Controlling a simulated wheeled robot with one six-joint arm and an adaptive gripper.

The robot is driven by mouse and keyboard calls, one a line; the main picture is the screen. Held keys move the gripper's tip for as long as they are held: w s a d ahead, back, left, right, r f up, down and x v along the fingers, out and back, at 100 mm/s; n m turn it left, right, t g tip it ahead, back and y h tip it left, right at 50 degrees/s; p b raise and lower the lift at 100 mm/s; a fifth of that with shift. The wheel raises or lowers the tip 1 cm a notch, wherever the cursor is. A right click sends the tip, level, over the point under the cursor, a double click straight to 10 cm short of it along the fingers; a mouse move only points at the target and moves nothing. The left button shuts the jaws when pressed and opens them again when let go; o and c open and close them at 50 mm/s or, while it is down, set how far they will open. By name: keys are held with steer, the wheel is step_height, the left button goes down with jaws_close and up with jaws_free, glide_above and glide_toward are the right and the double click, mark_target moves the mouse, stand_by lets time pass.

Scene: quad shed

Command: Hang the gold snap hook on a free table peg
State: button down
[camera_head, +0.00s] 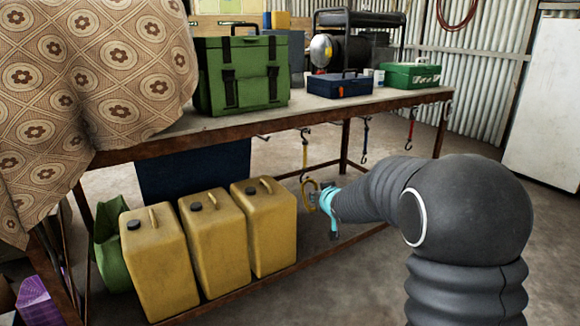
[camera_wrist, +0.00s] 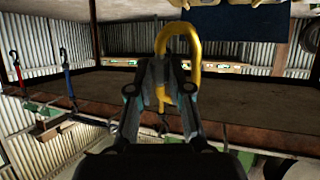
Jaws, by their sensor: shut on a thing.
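The gold snap hook (camera_head: 312,195) is in my gripper (camera_head: 328,201), low in front of the table's front edge, just right of the yellow canisters. In the wrist view the hook's curved gold bar (camera_wrist: 194,55) stands out beyond the fingertips of my gripper (camera_wrist: 162,90), which are shut on its lower part. The table (camera_head: 325,107) has a brown front rail. A yellow strap (camera_head: 304,150), a blue strap (camera_head: 365,135) and a red strap (camera_head: 411,125) with hooks hang along it. The pegs themselves are too small to tell clearly; the hook is apart from the rail.
Yellow canisters (camera_head: 265,228) stand on the lower level at left. A green case (camera_head: 242,75), a blue toolbox (camera_head: 340,84) and a small green box (camera_head: 410,75) sit on the tabletop. A patterned cloth (camera_head: 100,80) covers its left end. The floor at right is clear.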

steer(key=s+a+r+n+t+y+b, duration=0.1)
steer(key=a+r+n+y, duration=0.2)
steer(key=r, duration=0.4)
steer(key=s+a+r+t+y+b, duration=0.1)
steer(key=a+r+y+b, duration=0.1)
steer(key=a+r+y, duration=0.4)
steer(key=w+a+f+h, duration=0.1)
steer(key=w+a+h, duration=0.1)
steer(key=w+a, duration=0.2)
steer(key=w, duration=0.3)
steer(key=shift+w+f, duration=0.15)
steer(key=shift+w, duration=0.1)
stand_by(0.4)
stand_by(0.6)
steer(key=c, duration=1)
jaws_free()
